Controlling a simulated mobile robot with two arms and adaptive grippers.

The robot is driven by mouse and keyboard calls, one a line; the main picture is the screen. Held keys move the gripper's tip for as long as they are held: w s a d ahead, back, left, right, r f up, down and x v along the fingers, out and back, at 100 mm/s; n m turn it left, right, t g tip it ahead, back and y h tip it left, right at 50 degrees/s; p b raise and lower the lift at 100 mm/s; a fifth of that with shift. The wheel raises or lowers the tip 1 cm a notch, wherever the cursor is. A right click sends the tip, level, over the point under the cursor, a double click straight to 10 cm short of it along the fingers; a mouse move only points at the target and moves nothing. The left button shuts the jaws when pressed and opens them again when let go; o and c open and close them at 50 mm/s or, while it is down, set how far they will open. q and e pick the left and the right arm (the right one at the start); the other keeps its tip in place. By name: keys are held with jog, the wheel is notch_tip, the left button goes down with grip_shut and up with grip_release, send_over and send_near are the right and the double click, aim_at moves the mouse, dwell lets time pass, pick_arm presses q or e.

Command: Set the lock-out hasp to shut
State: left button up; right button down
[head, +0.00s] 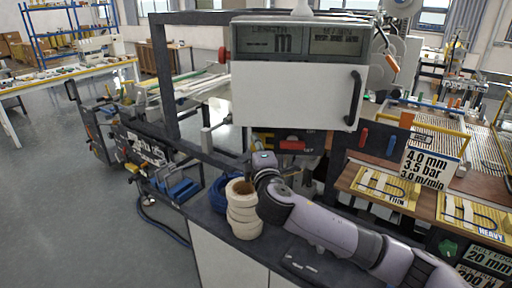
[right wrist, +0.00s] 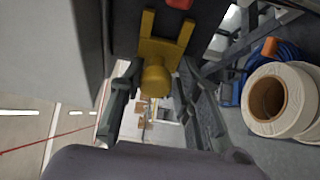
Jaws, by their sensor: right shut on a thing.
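The yellow lock-out hasp (right wrist: 165,50) shows at the top middle of the right wrist view, with a forked plate and a round knob. My right gripper (right wrist: 156,84) has its two fingers on either side of the knob and is shut on it. In the head view my right gripper (head: 262,160) is below the machine's white display box, and a small part of the yellow hasp (head: 263,136) shows just above it. The hasp's exact setting is hard to tell. My left gripper is not in view.
A red part (head: 292,146) sits right of the hasp under the white display box (head: 295,90). Cream tape rolls (head: 243,215) and a blue coiled hose (head: 219,192) are close beside my right arm. A sign board (head: 428,168) stands on the bench at right.

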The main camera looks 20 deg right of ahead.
aim_at(265, 139)
jog(key=shift+d+r, duration=0.1)
jog(key=shift+r, duration=0.4)
jog(key=shift+s+d, duration=0.25)
jog(key=shift+d, duration=0.55)
jog(key=shift+s+d, duration=0.25)
jog(key=shift+d, duration=0.5)
jog(key=c, duration=1.5)
grip_release()
jog(key=shift+o, duration=0.8)
jog(key=shift+s+d+f, duration=0.1)
jog(key=shift+f, duration=0.15)
jog(key=shift+s, duration=0.2)
jog(key=shift+s+a, duration=0.2)
jog(key=shift+s, duration=0.2)
jog(key=s+a, duration=0.1)
jog(key=s, duration=1)
